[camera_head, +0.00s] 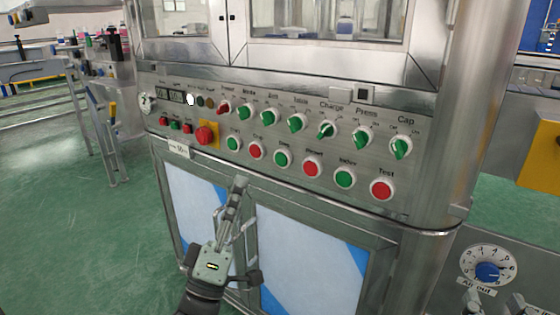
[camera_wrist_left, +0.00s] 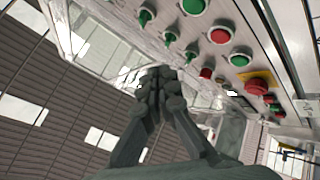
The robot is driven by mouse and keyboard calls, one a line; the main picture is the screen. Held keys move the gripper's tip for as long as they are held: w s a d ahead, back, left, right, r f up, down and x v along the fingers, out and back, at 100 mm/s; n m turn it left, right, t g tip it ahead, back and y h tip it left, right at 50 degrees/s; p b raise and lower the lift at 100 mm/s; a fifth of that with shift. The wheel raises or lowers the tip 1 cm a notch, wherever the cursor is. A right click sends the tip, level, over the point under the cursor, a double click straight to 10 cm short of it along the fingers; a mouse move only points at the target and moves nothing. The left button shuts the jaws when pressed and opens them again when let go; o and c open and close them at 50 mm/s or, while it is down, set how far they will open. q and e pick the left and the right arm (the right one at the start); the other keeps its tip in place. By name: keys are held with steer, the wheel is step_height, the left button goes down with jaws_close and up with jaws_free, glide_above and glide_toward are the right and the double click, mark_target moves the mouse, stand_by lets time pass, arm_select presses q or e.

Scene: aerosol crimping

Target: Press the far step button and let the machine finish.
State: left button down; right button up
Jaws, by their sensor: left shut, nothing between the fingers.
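A row of green and red push buttons runs along the sloped steel panel in the head view. The third, a green button (camera_head: 283,158), has a small label that may read Step, too blurred to be sure. A green button (camera_head: 234,143) and a red button (camera_head: 256,150) sit left of it. My left gripper (camera_head: 240,181) is shut and empty, its tips in front of the cabinet below these buttons, touching none. In the left wrist view its closed fingers (camera_wrist_left: 160,80) point toward the panel. My right gripper (camera_head: 495,303) shows only two separated fingertips at the lower right.
A red emergency knob (camera_head: 205,135) on a yellow plate sits left of the row. Green selector knobs (camera_head: 327,130) line the panel above. More buttons, including a red one (camera_head: 382,190), continue rightward. A blue dial (camera_head: 488,271) is near my right gripper.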

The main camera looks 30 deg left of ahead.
mark_target(281, 159)
arm_select(q)
steer(key=w+b, duration=0.1)
steer(key=w, duration=0.7)
steer(key=shift+w+d, duration=0.35)
steer(key=shift+w, duration=0.05)
arm_select(e)
step_height(281, 159, up, 6)
steer(key=s+a+t+y, duration=0.1)
steer(key=s+t+y, duration=0.1)
steer(key=t, duration=0.1)
arm_select(q)
steer(key=shift+w, duration=0.15)
arm_select(e)
steer(key=shift+a, duration=0.1)
stand_by(0.4)
arm_select(q)
steer(key=shift+w, duration=0.3)
arm_select(e)
steer(key=shift+w, duration=0.1)
arm_select(q)
steer(key=shift+w, duration=0.35)
stand_by(0.7)
steer(key=shift+s, duration=0.8)
arm_select(e)
steer(key=shift+r, duration=0.25)
arm_select(q)
steer(key=shift+s, duration=0.1)
